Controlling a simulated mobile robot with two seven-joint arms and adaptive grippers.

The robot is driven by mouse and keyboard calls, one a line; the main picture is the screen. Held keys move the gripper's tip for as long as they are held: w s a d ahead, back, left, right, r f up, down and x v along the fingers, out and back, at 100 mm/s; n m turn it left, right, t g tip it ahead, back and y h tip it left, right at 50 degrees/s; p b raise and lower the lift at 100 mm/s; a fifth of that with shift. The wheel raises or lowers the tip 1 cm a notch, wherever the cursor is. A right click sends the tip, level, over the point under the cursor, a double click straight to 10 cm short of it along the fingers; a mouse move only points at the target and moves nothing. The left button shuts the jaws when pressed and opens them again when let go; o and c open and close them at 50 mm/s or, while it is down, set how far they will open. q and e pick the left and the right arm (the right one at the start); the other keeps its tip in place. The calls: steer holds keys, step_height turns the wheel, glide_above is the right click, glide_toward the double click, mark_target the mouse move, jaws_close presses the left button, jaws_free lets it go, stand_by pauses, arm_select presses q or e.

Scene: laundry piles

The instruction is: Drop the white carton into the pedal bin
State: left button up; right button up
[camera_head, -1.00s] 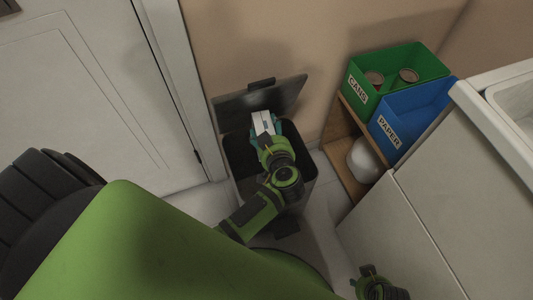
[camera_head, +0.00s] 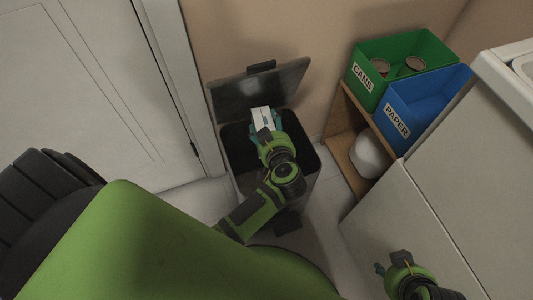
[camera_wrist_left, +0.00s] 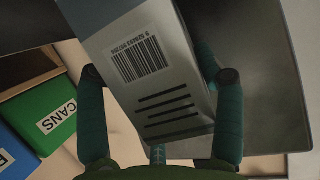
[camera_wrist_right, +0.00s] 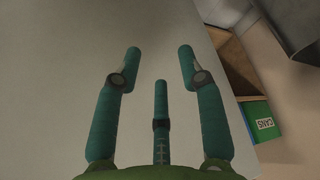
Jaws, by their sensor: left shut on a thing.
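The white carton (camera_head: 262,117) is held in my left gripper (camera_head: 263,130), over the mouth of the pedal bin. In the left wrist view the carton (camera_wrist_left: 150,60) shows a barcode and dark lines, with my left gripper's fingers (camera_wrist_left: 160,110) on either side of it. The pedal bin (camera_head: 238,165) is dark, with its lid (camera_head: 258,88) raised against the wall. My left forearm and gripper hide part of its opening. My right gripper (camera_head: 390,272) is low at the right; in the right wrist view its fingers (camera_wrist_right: 155,65) are spread and empty.
A wooden shelf (camera_head: 345,120) right of the bin carries a green CANS box (camera_head: 400,55) with two cans and a blue PAPER box (camera_head: 425,100). A white rounded object (camera_head: 368,155) sits below. A pale cabinet (camera_head: 415,225) stands at right, a white door (camera_head: 90,90) at left.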

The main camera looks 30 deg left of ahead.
stand_by(0.3)
arm_select(q)
steer(key=o, duration=1.1)
steer(key=v, duration=1.2)
